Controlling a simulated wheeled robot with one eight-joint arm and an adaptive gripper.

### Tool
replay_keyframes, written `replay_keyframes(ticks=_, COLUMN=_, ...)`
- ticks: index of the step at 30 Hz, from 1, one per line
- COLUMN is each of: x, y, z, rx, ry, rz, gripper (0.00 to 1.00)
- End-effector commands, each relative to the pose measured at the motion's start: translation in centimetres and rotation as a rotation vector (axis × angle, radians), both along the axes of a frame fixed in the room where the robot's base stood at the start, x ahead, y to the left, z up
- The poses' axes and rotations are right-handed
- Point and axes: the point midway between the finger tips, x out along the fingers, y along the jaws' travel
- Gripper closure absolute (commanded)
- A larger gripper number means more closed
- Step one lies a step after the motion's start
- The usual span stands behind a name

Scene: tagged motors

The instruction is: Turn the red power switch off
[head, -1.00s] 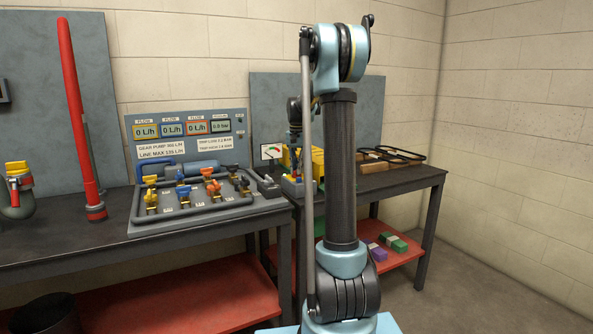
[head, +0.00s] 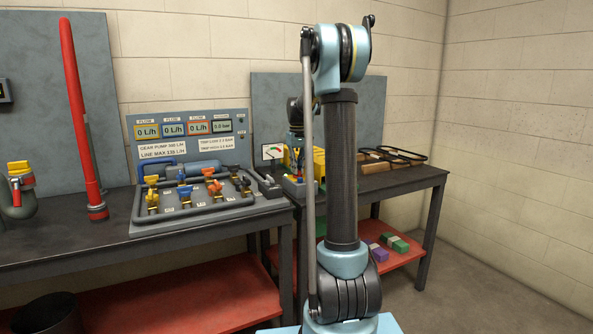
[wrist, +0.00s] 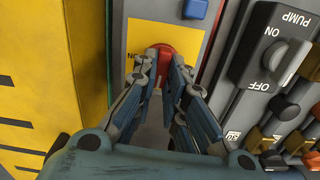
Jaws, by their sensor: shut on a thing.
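The red power switch (wrist: 166,58) shows in the wrist view as a red knob on a plate with a yellow label (wrist: 150,28). The letters "NO" show beside it, the rest of the label is hidden. My gripper (wrist: 163,68) points at it, with its two fingers on either side of the red knob, shut on it. In the head view my gripper is mostly hidden behind my arm, near the box (head: 298,186) on the right-hand bench.
In the wrist view a blue button (wrist: 195,9) sits above the red knob, a yellow housing (wrist: 45,70) stands at left, and a grey PUMP switch (wrist: 272,60) is at right. In the head view, a pipe panel with several valves (head: 190,195) stands on the left bench.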

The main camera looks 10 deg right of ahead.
Motion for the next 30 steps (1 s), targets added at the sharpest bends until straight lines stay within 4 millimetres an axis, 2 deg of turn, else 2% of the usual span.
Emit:
replay_keyframes(ticks=9, x=0.16, y=0.05, z=0.06, rx=0.000, ry=-0.004, rz=0.080, gripper=1.00)
replay_keyframes(ticks=22, x=0.16, y=0.06, z=0.06, rx=0.000, ry=-0.004, rz=0.087, gripper=1.00)
replay_keyframes(ticks=23, x=0.16, y=0.06, z=0.06, rx=0.000, ry=-0.003, rz=0.087, gripper=0.84)
replay_keyframes(ticks=25, x=0.13, y=0.06, z=0.05, rx=0.000, ry=-0.003, rz=0.087, gripper=0.68)
replay_keyframes(ticks=30, x=0.07, y=0.07, z=0.03, rx=0.000, ry=-0.002, rz=0.086, gripper=0.68)
